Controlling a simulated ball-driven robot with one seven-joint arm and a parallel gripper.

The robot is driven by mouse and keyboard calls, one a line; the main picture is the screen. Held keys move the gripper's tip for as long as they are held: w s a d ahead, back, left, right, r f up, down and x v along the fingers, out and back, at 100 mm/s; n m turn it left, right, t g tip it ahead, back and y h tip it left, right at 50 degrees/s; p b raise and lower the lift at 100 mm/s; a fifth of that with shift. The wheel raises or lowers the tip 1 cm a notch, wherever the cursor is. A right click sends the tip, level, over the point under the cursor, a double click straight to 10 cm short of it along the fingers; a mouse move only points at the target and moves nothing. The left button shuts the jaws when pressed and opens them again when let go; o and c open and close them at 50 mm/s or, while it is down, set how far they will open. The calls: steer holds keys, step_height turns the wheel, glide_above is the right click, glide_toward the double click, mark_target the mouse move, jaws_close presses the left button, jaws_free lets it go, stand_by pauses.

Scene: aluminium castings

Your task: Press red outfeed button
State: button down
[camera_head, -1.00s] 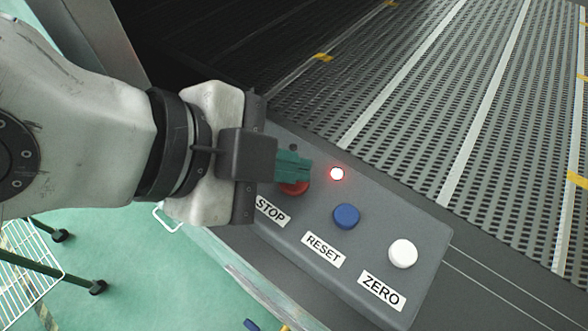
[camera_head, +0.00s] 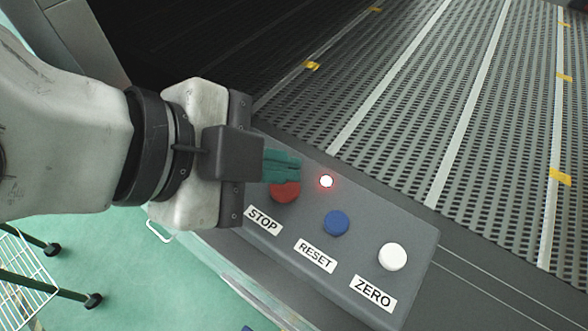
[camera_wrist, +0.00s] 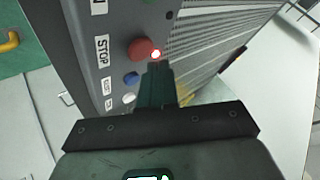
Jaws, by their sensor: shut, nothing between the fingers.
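The red button (camera_head: 285,192) sits above the STOP label (camera_head: 264,220) on a grey control panel (camera_head: 340,272). It also shows in the wrist view (camera_wrist: 139,48), just ahead and to the left of my fingertips. My gripper (camera_head: 298,167) is shut and empty, its green fingers overlapping the upper edge of the red button in the head view. In the wrist view my fingertips (camera_wrist: 158,68) appear close below the button; I cannot tell whether they touch it. A small lit red-white lamp (camera_head: 326,181) is right of my fingertips.
A blue RESET button (camera_head: 336,222) and a white ZERO button (camera_head: 393,256) are on the same panel, to the lower right. A perforated conveyor (camera_head: 430,110) with yellow marks lies behind it. A white wire rack (camera_head: 22,268) stands on the green floor at lower left.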

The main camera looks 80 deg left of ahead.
mark_target(277, 192)
steer(key=shift+r+p, duration=1.45)
steer(key=shift+r, duration=1.05)
